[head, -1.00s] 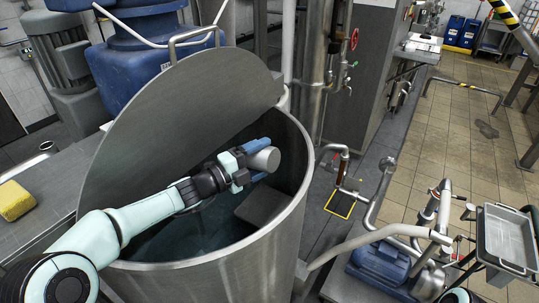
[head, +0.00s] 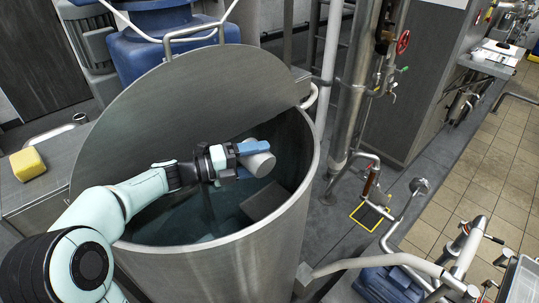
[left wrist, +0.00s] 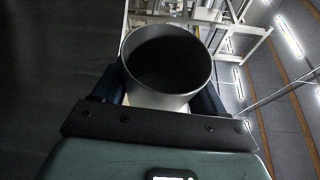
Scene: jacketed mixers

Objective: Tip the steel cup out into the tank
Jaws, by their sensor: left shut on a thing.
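The steel cup (head: 262,165) is held by my left gripper (head: 254,154) over the open mouth of the tank (head: 225,270). The blue fingers are shut on the cup's sides. In the head view the cup is tilted well over, with a smooth grey end showing. In the left wrist view the cup (left wrist: 167,97) shows its round rim and a dark inside; I cannot make out any contents. Dark bluish liquid (head: 165,218) lies in the tank below. My right gripper is not in view.
A large round lid (head: 165,115) stands raised at the tank's back left. A yellow sponge (head: 28,164) lies on the counter at left. Steel pipes (head: 372,180) and a blue pump (head: 385,284) stand right of the tank. Tiled floor lies open at far right.

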